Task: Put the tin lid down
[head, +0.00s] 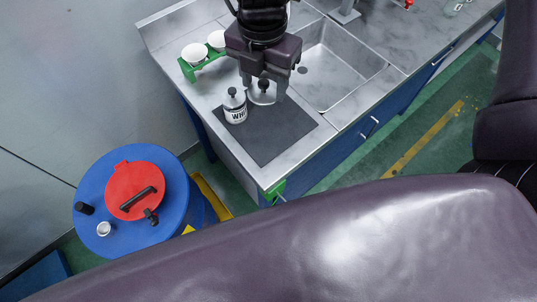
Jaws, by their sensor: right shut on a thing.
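My right gripper (264,97) points down over the dark grey mat (275,132) on the steel counter. It is shut on the tin lid (262,97), a pale round disc with a dark knob between the fingers. The lid is at or just above the mat; I cannot tell if it touches. A white tin (235,108) with dark lettering stands on the mat just left of the lid, with a dark knob showing at its top. My left gripper is not in view.
A sink basin (338,66) lies right of the mat. A green holder (188,72) with two white round items stands behind left. A blue drum (92,187) with a red hatch (122,189) stands on the floor. The mat's front is clear.

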